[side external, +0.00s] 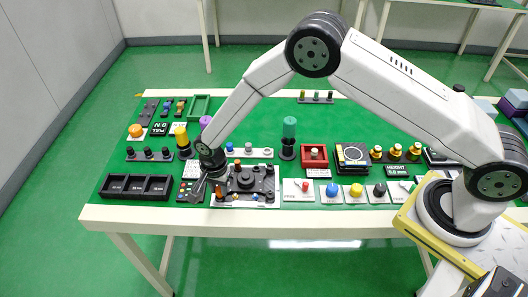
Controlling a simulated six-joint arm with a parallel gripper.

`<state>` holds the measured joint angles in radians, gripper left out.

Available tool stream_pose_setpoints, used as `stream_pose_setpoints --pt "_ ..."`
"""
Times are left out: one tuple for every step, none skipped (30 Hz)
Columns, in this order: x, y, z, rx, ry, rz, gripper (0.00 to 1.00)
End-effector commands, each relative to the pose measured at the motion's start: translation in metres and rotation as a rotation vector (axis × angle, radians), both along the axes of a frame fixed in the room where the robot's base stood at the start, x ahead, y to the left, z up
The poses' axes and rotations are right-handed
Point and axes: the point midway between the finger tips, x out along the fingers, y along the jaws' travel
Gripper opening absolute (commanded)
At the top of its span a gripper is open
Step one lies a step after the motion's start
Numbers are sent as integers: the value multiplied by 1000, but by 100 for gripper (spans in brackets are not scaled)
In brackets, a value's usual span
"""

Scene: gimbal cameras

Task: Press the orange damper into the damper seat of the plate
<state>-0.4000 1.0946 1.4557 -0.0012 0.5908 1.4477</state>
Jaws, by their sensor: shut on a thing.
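The dark plate (262,187) lies on a white base near the table's front edge, with a round raised hub in its middle and several small posts. My gripper (216,184) points down at the plate's left end. It is shut on a small orange-brown piece (219,192), which I take for the orange damper, at the plate's front left corner. The fingers are small and dark here, so the exact contact is unclear. I cannot tell whether the damper touches its seat. Another orange-brown piece (237,164) stands at the plate's back edge.
A black three-compartment tray (136,187) lies to the left. White cards with red, blue, yellow and black knobs (355,191) lie to the right. A red box (313,156) and a green-topped cylinder (289,137) stand behind. My arm spans above the right side.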

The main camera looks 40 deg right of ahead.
Motion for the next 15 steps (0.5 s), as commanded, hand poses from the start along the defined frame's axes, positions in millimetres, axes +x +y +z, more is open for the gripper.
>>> stream_pose_setpoints --pt "0 0 -1 0 0 0 0" --pt "0 0 -2 0 0 0 0" --pt "0 0 -2 0 0 0 37" --pt "0 0 -1 0 0 0 46" --pt "0 0 -1 0 0 0 56" --pt "0 0 -1 0 0 0 69" --pt "0 0 -1 0 0 0 72" --pt "0 0 -1 0 0 0 72" --pt "0 0 -1 0 0 0 72" --pt "0 0 -1 0 0 0 72" --pt "0 0 -1 0 0 0 72" --pt "0 0 -1 0 0 0 72" --pt "0 0 -1 0 0 0 72" --pt "0 0 -1 0 0 0 72" --pt "0 0 -1 0 0 0 72"
